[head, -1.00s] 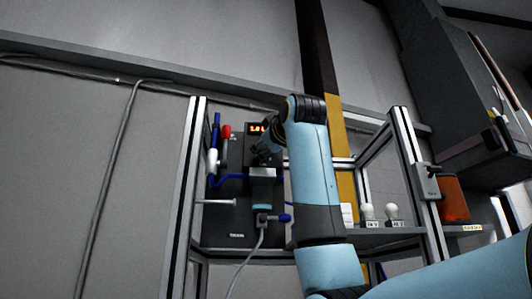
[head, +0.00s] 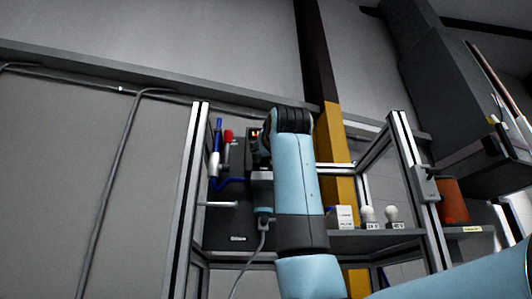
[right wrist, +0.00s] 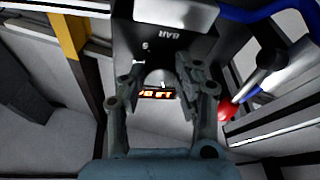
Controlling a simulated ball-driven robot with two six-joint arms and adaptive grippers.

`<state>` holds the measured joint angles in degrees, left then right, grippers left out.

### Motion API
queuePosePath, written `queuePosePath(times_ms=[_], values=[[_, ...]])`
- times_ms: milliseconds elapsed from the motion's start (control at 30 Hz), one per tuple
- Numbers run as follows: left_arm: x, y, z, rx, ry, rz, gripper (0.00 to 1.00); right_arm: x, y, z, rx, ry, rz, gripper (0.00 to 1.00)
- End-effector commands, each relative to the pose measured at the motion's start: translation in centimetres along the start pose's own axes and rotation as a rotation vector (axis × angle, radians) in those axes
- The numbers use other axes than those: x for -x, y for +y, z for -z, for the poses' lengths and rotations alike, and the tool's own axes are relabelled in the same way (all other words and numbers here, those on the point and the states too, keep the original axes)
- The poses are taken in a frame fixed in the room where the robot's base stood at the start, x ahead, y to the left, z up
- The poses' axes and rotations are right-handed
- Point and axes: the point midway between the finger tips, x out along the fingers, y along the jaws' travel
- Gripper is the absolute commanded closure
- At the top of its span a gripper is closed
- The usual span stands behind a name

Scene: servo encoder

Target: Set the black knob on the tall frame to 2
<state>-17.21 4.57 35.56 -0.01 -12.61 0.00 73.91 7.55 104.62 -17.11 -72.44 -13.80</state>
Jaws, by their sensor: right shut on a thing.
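The tall frame (head: 190,180) of metal posts stands in the middle of the head view, with a dark panel (head: 228,228) at its left. My right gripper (right wrist: 160,80) is at this panel, its two fingers either side of the knob (right wrist: 160,75). It is shut on the knob, which shows only as a rounded, greyish shape between the fingers. In the head view my arm hides the knob. An orange display (right wrist: 157,93) shows beside it, partly covered; its digits are not readable. My left gripper is out of view.
A cable (head: 250,262) hangs below. An orange cylinder (head: 453,200) stands farther right.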

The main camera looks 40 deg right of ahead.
Motion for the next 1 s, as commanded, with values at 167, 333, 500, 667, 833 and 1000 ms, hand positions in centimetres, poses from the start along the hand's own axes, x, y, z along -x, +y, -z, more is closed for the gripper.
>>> queuePosePath(times_ms=[167,333,500,667,833,1000], values=[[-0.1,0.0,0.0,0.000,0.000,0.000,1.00,-0.1,-0.3,-0.6,0.002,-0.014,0.006,1.00],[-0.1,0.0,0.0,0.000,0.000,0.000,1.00,-0.1,-0.3,-0.6,0.003,-0.013,0.006,0.58],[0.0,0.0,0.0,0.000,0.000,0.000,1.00,-0.1,-0.2,-0.3,0.002,-0.008,0.004,0.46],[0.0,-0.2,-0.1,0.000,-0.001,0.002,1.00,0.0,-0.1,-0.2,0.002,-0.005,0.002,0.46],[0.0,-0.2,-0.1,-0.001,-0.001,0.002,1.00,1.1,-0.1,-0.1,0.002,-0.003,0.002,0.46],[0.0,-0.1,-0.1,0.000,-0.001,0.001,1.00,4.6,-0.2,-0.1,0.000,-0.001,0.004,0.46]])
